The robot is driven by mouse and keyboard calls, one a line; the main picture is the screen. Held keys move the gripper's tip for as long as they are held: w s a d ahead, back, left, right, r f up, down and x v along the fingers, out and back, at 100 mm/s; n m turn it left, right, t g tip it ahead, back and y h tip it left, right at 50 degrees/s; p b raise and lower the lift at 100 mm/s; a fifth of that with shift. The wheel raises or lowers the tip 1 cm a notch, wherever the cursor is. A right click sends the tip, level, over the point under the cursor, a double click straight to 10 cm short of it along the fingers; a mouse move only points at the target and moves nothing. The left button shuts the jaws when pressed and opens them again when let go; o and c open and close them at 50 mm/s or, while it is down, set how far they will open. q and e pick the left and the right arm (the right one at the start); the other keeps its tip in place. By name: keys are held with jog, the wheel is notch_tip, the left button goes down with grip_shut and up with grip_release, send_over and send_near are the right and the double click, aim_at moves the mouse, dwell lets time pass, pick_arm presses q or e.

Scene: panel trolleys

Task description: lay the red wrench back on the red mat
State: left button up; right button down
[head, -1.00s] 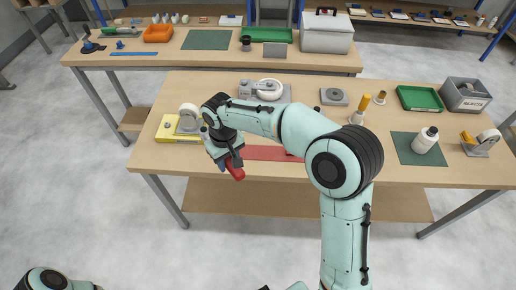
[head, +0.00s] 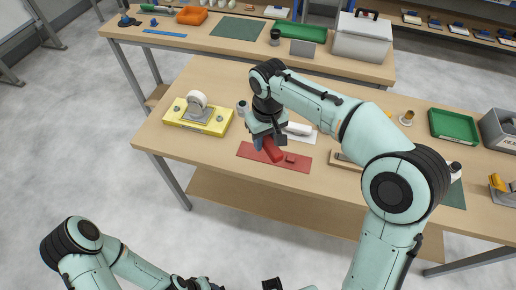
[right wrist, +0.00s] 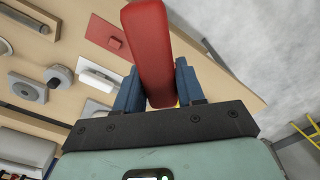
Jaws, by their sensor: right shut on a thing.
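My right gripper (head: 266,141) is shut on the red wrench (head: 272,151), which shows as a thick red bar. In the right wrist view the wrench (right wrist: 150,50) stands out between the blue fingers (right wrist: 158,88). In the head view the wrench overlaps the red mat (head: 300,166), with its height above the mat unclear. The mat (right wrist: 98,30) also shows in the right wrist view, left of the wrench. A small red block (head: 290,158) sits on the mat. My left arm is low at the left; its gripper is cut off by the bottom edge.
A yellow base with a white-and-grey tape dispenser (head: 198,115) stands left of the mat. A white piece (head: 298,129) lies behind the mat, partly hidden by my arm. A green tray (head: 453,125) is at the right. The table's front edge runs close before the mat.

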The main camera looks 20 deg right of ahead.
jog(key=shift+s+d+r, duration=0.1)
jog(key=shift+d+r, duration=0.1)
jog(key=shift+d, duration=0.15)
jog(key=shift+f, duration=0.4)
jog(key=b, duration=0.2)
send_over(266, 180)
notch_tip(266, 180, down, 14)
jog(key=shift+r, duration=0.2)
pick_arm(q)
jog(key=shift+s+d+f, duration=0.25)
jog(key=shift+s+f, duration=0.15)
jog(key=shift+f, duration=0.3)
jog(key=shift+s+d+f, duration=0.2)
jog(key=shift+s+f, duration=0.15)
jog(key=shift+f, duration=0.35)
pick_arm(e)
jog(key=shift+f, duration=2.75)
pick_arm(q)
jog(key=shift+f, duration=0.1)
pick_arm(e)
jog(key=shift+f, duration=0.1)
